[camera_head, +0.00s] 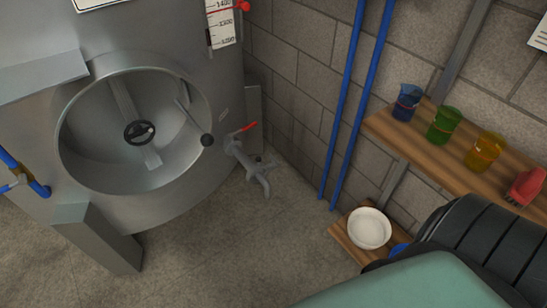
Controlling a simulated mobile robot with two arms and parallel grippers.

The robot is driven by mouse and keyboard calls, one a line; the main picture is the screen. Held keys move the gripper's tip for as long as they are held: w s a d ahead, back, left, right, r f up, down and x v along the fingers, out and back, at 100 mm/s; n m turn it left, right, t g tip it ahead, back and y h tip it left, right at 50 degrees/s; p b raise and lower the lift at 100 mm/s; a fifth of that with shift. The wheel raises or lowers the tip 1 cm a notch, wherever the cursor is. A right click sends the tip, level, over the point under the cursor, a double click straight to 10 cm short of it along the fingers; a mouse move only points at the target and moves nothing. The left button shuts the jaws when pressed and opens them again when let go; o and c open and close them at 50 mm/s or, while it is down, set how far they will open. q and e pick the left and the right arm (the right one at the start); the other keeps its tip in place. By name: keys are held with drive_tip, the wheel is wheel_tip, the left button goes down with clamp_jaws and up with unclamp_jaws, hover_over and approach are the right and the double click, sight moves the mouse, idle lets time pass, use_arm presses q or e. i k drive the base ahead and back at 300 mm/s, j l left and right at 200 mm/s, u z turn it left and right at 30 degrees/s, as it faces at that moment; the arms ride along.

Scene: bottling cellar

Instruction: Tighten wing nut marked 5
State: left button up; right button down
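No wing nut marked 5 can be made out in the head view. A large grey metal tank has a round manway (135,130) with a wide rim. A black handwheel (139,132) sits on a bar across its middle. A thin rod with a dark round knob (207,140) crosses the right side of the rim. A tap with a red lever (247,128) is right of the manway, low on the tank. Neither of my grippers shows in this view.
A wooden shelf (456,160) on the right wall holds blue, green and amber beakers and a red item. A lower shelf holds a white bowl (369,228). Blue pipes (343,100) run down the wall. A black ribbed object (490,240) fills the lower right. Floor is clear at bottom centre.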

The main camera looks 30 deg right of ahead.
sight(275, 162)
drive_tip(key=z, duration=0.8)
